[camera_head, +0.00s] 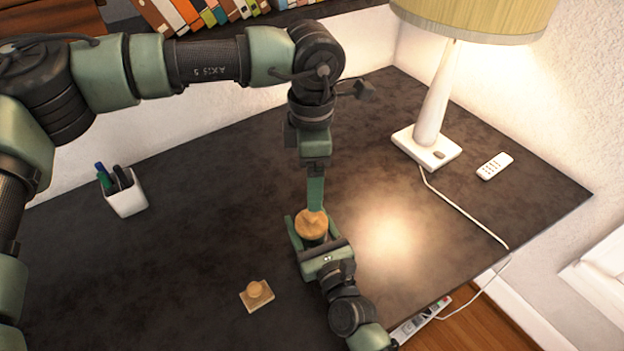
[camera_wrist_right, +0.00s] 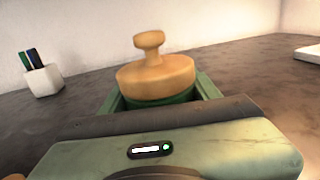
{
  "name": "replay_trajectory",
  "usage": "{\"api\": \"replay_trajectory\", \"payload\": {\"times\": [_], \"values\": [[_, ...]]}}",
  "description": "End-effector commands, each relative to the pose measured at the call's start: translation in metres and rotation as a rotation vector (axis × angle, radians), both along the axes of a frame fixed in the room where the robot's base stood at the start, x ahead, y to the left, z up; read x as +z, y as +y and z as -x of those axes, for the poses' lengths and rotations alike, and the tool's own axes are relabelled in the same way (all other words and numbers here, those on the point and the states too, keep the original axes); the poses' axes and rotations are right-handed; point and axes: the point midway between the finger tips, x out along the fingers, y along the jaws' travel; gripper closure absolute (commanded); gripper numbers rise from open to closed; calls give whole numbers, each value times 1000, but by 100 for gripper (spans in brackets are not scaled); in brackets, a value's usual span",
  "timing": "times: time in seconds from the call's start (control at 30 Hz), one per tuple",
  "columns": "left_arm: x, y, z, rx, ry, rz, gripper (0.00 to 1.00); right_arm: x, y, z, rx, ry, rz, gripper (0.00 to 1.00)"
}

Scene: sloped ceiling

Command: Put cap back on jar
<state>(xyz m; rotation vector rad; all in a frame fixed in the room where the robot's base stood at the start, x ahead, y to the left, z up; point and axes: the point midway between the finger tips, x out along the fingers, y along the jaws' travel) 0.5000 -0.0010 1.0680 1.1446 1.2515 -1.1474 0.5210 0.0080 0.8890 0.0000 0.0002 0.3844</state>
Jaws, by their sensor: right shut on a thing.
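The jar (camera_head: 313,240) stands upright on the dark desk, mostly hidden by my right gripper and the round wooden cap (camera_head: 311,224). In the right wrist view, the cap (camera_wrist_right: 155,75), with its knob on top, sits level over the green jar (camera_wrist_right: 163,99); I cannot tell whether it is fully seated. My right gripper (camera_head: 312,229) is shut around the jar's sides. My left gripper (camera_head: 316,190) points down from above and overlaps the cap's far edge in the head view. It is seen edge-on, and its opening does not show.
A square wooden piece with a knob (camera_head: 257,295) lies left of my right gripper. A white pen cup (camera_head: 126,194) stands at the left. A lamp (camera_head: 432,115), its cord and a remote (camera_head: 495,166) are at the right. The desk's middle left is clear.

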Motion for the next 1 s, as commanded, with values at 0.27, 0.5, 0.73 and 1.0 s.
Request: {"api": "replay_trajectory", "payload": {"times": [0.27,0.5,0.73,1.0], "values": [[0,0,0,0,-1,0,12,0,0,0,0,0,0,13],[0,0,0,0,-1,0,12,0,0,0,0,0,0,13],[-6,0,0,0,-1,0,12,-3,-8,19,0,3,1,13],[-15,0,0,0,-1,0,12,-3,-25,60,0,1,0,13]]}}
